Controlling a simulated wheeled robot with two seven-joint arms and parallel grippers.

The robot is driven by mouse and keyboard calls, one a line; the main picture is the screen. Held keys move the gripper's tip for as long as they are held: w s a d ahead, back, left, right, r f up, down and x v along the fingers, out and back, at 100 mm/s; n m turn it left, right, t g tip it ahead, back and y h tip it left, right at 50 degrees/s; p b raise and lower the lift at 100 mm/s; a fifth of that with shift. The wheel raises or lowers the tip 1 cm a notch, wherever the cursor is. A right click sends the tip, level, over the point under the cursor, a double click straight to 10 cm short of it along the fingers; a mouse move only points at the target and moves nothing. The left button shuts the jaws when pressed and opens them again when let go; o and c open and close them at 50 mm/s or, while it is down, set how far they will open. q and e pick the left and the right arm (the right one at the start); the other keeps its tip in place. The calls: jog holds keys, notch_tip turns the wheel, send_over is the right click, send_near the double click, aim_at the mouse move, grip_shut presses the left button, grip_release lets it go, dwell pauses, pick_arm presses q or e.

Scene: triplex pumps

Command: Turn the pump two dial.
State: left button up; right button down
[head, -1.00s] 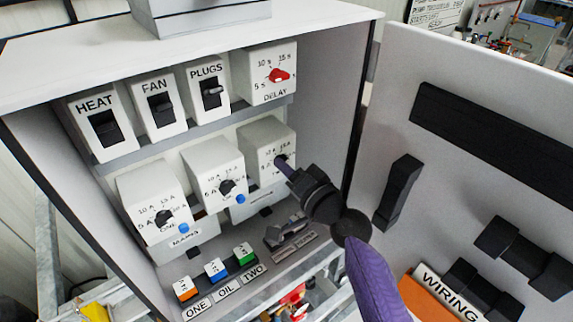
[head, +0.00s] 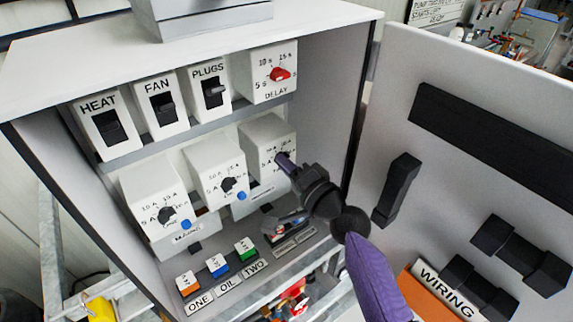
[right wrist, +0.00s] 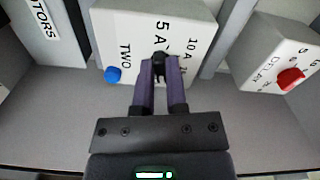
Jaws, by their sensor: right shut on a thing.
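The pump two dial (right wrist: 160,58) is a small black knob on a white box (head: 262,132) at the right end of the cabinet's middle row. In the right wrist view its box reads TWO, with 5 A and 10 A marks and a blue button (right wrist: 113,75) beside the dial. My right gripper (head: 285,163) reaches in from the right, its purple fingers at the dial. In the right wrist view the fingers (right wrist: 160,70) are shut on the dial, one on each side. The fingers hide part of the scale. My left gripper is not in view.
Two similar dial boxes, one (head: 150,190) and oil (head: 205,160), stand to the left. The red delay dial (head: 280,74) is just above. Switches for heat, fan and plugs fill the upper row. The open cabinet door (head: 470,70) stands close on the right.

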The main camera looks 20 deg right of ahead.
jog(key=c, duration=0.7)
grip_release()
jog(key=shift+o, duration=0.2)
jog(key=b+v, duration=0.1)
jog(key=v, duration=0.9)
